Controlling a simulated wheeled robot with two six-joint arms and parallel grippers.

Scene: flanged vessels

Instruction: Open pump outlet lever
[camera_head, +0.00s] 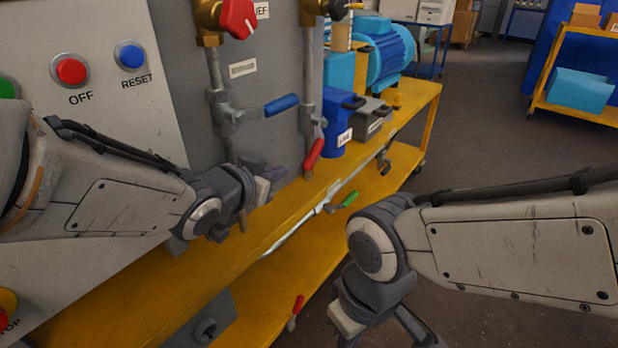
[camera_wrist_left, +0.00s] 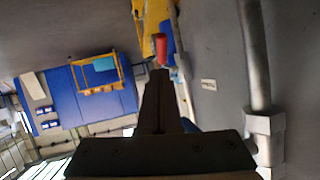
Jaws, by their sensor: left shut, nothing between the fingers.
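Several levers show in the head view, and I cannot read which is labelled pump outlet. A blue lever (camera_head: 282,105) sticks out to the right from a grey pipe valve. A red lever (camera_head: 314,155) slants on the vertical pipe to its right. A green lever (camera_head: 349,199) is on the lower pipework. My left gripper (camera_head: 274,174) is shut and empty, below the blue lever and left of the red one. In the left wrist view its shut fingers (camera_wrist_left: 158,98) point toward a red handle (camera_wrist_left: 161,48), apparently just beyond the tips. My right gripper (camera_head: 388,326) hangs low, partly cut off.
A yellow bench (camera_head: 425,98) carries the blue pump motor (camera_head: 388,50) and a blue block. A panel with OFF (camera_head: 69,71) and RESET (camera_head: 130,55) buttons stands left. A red knob (camera_head: 238,17) is above. Another red lever (camera_head: 297,307) is low down.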

